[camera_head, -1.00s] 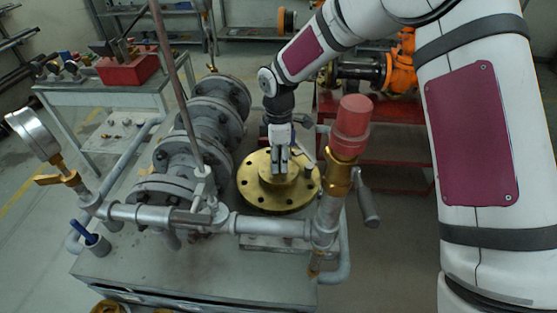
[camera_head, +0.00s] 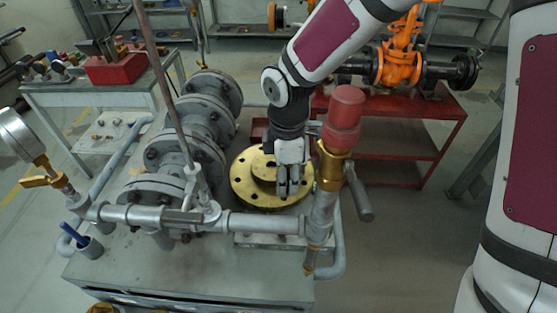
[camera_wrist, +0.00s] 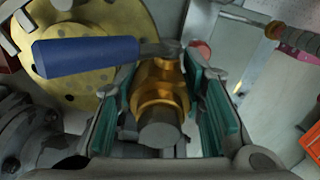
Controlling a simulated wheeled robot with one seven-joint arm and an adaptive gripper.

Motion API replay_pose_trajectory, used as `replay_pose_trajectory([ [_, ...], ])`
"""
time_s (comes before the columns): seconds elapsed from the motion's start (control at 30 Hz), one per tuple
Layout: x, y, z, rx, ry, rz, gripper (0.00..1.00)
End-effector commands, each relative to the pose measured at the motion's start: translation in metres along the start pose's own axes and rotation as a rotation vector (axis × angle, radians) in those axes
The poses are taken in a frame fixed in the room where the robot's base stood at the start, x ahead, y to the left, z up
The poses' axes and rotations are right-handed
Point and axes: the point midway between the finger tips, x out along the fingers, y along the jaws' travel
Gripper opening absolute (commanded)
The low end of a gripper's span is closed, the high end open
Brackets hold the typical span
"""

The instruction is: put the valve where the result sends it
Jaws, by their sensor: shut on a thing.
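My gripper (camera_head: 288,190) points down over the right part of the brass flange disc (camera_head: 245,190), beside the red-capped fitting (camera_head: 343,120). In the wrist view, my gripper (camera_wrist: 168,110) is shut on a small brass valve (camera_wrist: 160,85) between its teal finger pads. The valve has a blue lever handle (camera_wrist: 85,57) reaching left, and a dark round end faces the camera. The brass disc (camera_wrist: 85,20) shows behind the blue handle. In the head view the held valve is hidden by my fingers.
A grey pipe (camera_head: 265,224) crosses in front of the disc, with a pressure gauge (camera_head: 20,135) at its left. Large grey flanges (camera_head: 185,150) stand left. A red cart (camera_head: 400,140) bears an orange valve (camera_head: 400,65). A red toolbox (camera_head: 118,68) is back left. The bench front (camera_head: 190,270) is bare.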

Motion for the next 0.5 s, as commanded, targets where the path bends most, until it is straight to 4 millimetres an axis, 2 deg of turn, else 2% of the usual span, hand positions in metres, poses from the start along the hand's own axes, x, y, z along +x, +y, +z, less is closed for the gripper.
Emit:
replay_pose_trajectory([
  [0.2,-0.003,-0.026,0.004,-0.001,0.000,0.003,0.00],
  [0.5,-0.009,-0.036,0.006,0.000,0.000,0.002,0.00],
])
